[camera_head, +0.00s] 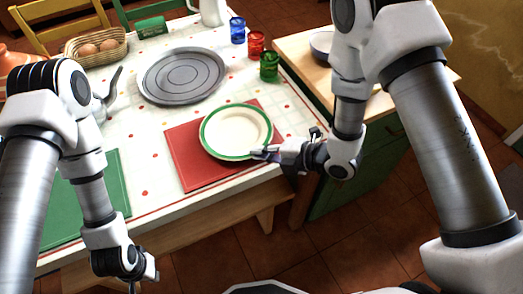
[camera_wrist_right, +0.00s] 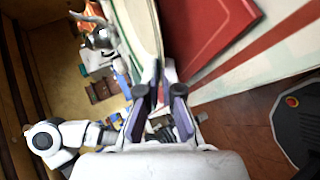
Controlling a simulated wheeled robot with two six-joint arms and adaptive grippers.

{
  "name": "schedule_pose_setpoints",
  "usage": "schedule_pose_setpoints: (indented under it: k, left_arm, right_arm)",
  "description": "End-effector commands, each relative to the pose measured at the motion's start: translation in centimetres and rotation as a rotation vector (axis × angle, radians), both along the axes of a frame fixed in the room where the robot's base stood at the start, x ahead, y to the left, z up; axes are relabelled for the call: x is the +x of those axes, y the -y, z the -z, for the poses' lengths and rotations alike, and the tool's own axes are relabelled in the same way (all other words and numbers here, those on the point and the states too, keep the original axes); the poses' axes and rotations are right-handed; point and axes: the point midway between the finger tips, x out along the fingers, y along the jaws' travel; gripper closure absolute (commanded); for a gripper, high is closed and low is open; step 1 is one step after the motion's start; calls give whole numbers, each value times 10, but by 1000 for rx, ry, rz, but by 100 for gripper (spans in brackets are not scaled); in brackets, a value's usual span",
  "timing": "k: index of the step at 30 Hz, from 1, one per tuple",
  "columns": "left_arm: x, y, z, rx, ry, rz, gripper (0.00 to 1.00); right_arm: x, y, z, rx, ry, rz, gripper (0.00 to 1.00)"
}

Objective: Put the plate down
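The plate (camera_head: 236,130) is cream with a green rim. In the head view it shows over the red mat (camera_head: 187,165) near the table's front edge. My right gripper (camera_head: 262,153) is at the plate's lower right rim. In the right wrist view its fingers (camera_wrist_right: 159,80) are on both sides of the rim of the plate (camera_wrist_right: 135,25), shut on it. The red mat (camera_wrist_right: 205,25) shows there beside the plate, with a gap between them. My left gripper (camera_head: 146,276) hangs low in front of the table, away from the plate; its fingers are too unclear to read.
A grey round tray (camera_head: 181,75) lies behind the plate. Blue (camera_head: 237,30), red (camera_head: 256,44) and green (camera_head: 269,66) glasses stand at the table's right side. A green mat (camera_head: 115,180) lies left.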

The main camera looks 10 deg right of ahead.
Motion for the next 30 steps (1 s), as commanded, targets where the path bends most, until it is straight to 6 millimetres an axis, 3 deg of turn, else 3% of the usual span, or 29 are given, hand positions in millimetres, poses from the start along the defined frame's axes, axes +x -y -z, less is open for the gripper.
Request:
schedule_pose_setpoints:
  k: [5, 6, 7, 18, 30]
  left_arm:
    - [0, 0, 4, 0, 0, 0, 100]
    - [0, 0, 2, 0, 0, 0, 100]
    - [0, 0, 2, 0, 0, 0, 100]
    - [0, 0, -1, 0, 0, 0, 100]
    - [0, 0, 4, 0, 0, 0, 100]
  right_arm:
    - [0, 0, 3, 0, 1, 0, 100]
    - [0, 0, 2, 0, 0, 0, 86]
    - [0, 0, 2, 0, 0, 0, 83]
    - [-1, 1, -2, -1, 0, 1, 83]
    - [-39, 63, -38, 5, -1, 9, 83]
